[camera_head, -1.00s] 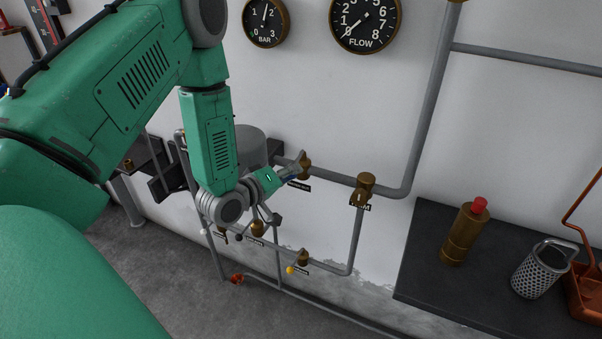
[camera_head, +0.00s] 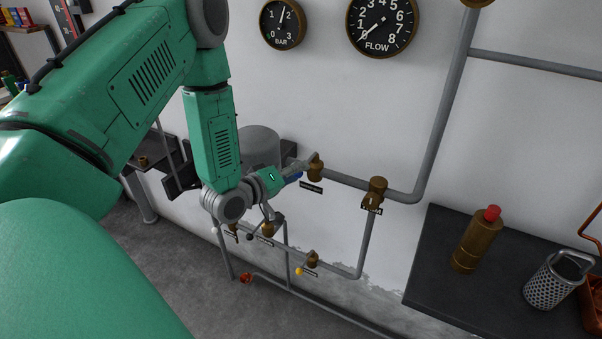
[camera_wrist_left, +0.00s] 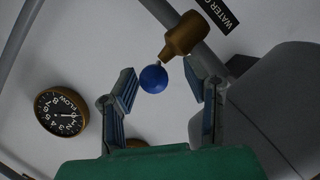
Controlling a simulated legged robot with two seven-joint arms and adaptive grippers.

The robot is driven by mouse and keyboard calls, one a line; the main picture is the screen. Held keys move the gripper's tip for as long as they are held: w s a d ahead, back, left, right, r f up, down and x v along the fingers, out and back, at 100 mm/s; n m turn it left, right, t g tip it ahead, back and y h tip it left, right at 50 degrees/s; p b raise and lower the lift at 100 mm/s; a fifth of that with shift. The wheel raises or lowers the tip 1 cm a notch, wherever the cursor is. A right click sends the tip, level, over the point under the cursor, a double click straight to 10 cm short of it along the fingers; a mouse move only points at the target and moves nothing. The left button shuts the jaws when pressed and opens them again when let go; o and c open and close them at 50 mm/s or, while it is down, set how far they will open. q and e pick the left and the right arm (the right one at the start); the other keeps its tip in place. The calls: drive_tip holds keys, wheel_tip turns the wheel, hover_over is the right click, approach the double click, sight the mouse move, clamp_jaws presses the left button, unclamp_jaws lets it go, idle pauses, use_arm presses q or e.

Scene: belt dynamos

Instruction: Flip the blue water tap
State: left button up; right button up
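The blue water tap shows in the left wrist view as a round blue knob (camera_wrist_left: 153,79) on a brass valve body (camera_wrist_left: 185,34), beside a label reading "WATER". In the head view the brass body (camera_head: 316,168) sits on the grey wall pipe, and a bit of blue (camera_head: 294,177) shows at my fingers. My left gripper (camera_head: 288,179) reaches it from the left. In the left wrist view its two fingers (camera_wrist_left: 163,84) stand apart, one on each side of the knob, with visible gaps. The knob's stem is partly hidden. My right gripper is not in view.
Other brass valves stand close by, one on the pipe to the right (camera_head: 376,188) and a yellow-knobbed one below (camera_head: 311,260). A grey cylinder (camera_head: 260,148) is behind my wrist. A dark bench (camera_head: 430,260) at right holds a brass bottle (camera_head: 478,240) and a perforated cup (camera_head: 553,283).

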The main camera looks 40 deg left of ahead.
use_arm(q)
drive_tip(key=shift+s, duration=0.1)
drive_tip(key=shift+a, duration=0.2)
drive_tip(key=shift+s+d, duration=0.1)
drive_tip(key=shift+s, duration=0.1)
drive_tip(key=v, duration=1.1)
drive_tip(key=shift+s+a, duration=0.25)
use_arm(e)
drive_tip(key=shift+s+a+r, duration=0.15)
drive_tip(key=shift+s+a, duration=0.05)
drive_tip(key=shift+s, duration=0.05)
use_arm(q)
drive_tip(key=shift+d, duration=0.2)
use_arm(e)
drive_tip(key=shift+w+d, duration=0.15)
